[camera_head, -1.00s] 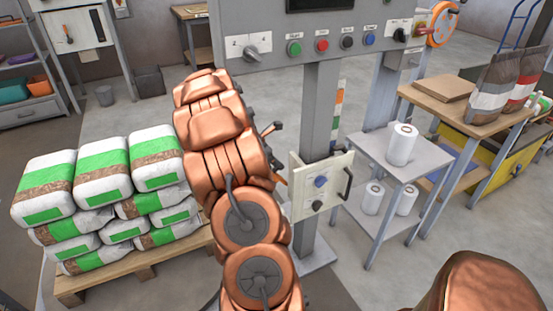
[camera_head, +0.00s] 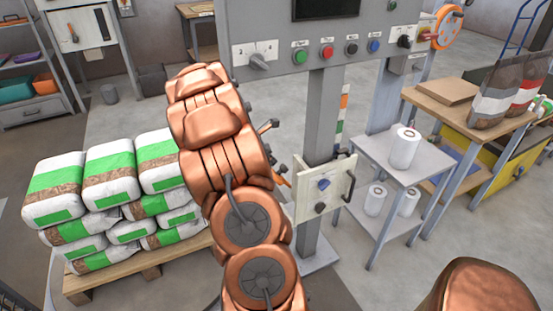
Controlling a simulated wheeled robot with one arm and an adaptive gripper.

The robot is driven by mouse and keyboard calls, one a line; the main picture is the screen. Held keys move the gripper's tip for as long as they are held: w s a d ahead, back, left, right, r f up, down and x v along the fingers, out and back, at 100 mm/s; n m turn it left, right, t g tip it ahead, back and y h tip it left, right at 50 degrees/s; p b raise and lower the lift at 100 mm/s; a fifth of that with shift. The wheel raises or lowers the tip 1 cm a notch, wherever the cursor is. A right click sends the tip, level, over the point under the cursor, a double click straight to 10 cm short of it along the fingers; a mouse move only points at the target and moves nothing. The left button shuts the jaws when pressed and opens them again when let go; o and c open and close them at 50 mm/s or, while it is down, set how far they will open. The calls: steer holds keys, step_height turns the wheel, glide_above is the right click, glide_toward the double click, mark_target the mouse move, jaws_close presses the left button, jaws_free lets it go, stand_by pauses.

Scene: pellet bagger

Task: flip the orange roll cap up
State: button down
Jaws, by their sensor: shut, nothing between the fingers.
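The orange roll cap appears to be the orange round disc (camera_head: 447,26) at the top right, beside the grey control panel. Its lower left side is partly covered by a grey box with a black knob. My copper arm rises through the middle of the view, left of the panel's post. My gripper (camera_head: 268,127) is mostly hidden behind the arm; only small dark parts stick out on its right side. It looks shut and empty. It is well left of and below the orange disc, apart from it.
The grey control panel (camera_head: 290,40) with several buttons stands above my arm. A small pale box (camera_head: 325,190) with a handle sits on its post. White rolls stand on a grey side table (camera_head: 415,165). Stacked bags (camera_head: 110,180) lie on a pallet at left. Open floor lies behind.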

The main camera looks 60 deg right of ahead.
steer(key=a+p+v, duration=0.1)
steer(key=p+v, duration=0.1)
steer(key=v, duration=0.3)
steer(key=g+h+b, duration=0.3)
steer(key=h+b, duration=0.1)
steer(key=b, duration=0.7)
glide_toward(281, 167)
steer(key=x, duration=0.6)
steer(key=shift+s+d+f, duration=0.1)
steer(key=shift+f, duration=0.3)
steer(key=shift+r+p, duration=0.25)
steer(key=shift+p, duration=0.2)
steer(key=shift+s+d+t, duration=0.1)
steer(key=shift+d+t, duration=0.05)
steer(key=shift+t, duration=0.15)
